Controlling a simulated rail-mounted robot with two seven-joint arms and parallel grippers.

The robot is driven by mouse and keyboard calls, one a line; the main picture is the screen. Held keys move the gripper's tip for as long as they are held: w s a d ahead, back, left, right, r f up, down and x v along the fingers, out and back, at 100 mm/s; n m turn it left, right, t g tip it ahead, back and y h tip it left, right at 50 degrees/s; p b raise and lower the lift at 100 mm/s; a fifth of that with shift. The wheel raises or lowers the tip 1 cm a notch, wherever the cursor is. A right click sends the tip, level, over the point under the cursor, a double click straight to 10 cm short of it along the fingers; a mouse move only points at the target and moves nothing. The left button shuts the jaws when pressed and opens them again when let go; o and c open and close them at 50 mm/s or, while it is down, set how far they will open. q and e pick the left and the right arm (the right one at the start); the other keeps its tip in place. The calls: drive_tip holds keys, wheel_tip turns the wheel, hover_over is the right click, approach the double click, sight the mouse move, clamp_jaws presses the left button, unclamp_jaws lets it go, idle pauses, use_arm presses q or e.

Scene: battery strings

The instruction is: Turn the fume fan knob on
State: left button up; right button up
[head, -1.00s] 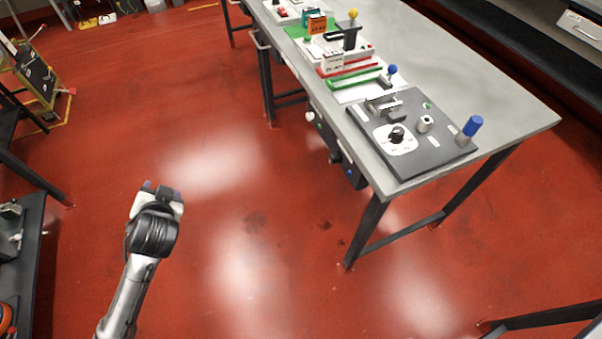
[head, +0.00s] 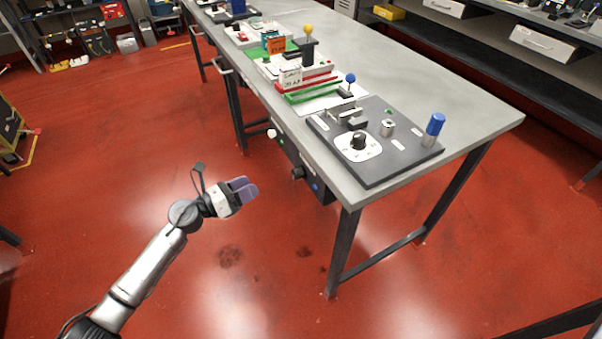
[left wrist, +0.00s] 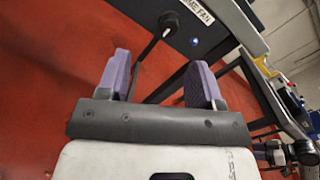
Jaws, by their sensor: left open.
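The fume fan knob (head: 298,173) is a black knob on the dark panel under the near long edge of the table. It also shows in the left wrist view as a black knob (left wrist: 168,22) next to a white "FUME FAN" label (left wrist: 195,12) and a small blue light (left wrist: 194,41). I cannot tell its setting. My left gripper (head: 246,188) is open and empty, with purple fingers, to the left of the panel and apart from the knob. In the left wrist view the knob lies ahead, between the directions of the two fingers. My right gripper is not in view.
The panel (head: 283,150) also has other small controls. The grey table (head: 400,70) carries a dark board (head: 385,165) with another black dial knob (head: 359,141) and a blue-topped post (head: 435,124). A table leg (head: 343,250) stands nearby. The red floor around my left arm is clear.

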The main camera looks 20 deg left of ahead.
sight(293, 173)
use_arm(q)
drive_tip(key=w+d+b, duration=0.1)
drive_tip(key=w+d, duration=0.2)
drive_tip(key=w+d+m+b, duration=0.1)
drive_tip(key=w+d, duration=0.2)
drive_tip(key=d, duration=0.1)
drive_tip(key=w+d+m+g+h+b, duration=0.1)
drive_tip(key=w+d, duration=0.2)
drive_tip(key=shift+w+d+f, duration=0.1)
drive_tip(key=shift+d+f, duration=0.05)
drive_tip(key=shift+d, duration=0.1)
idle(0.3)
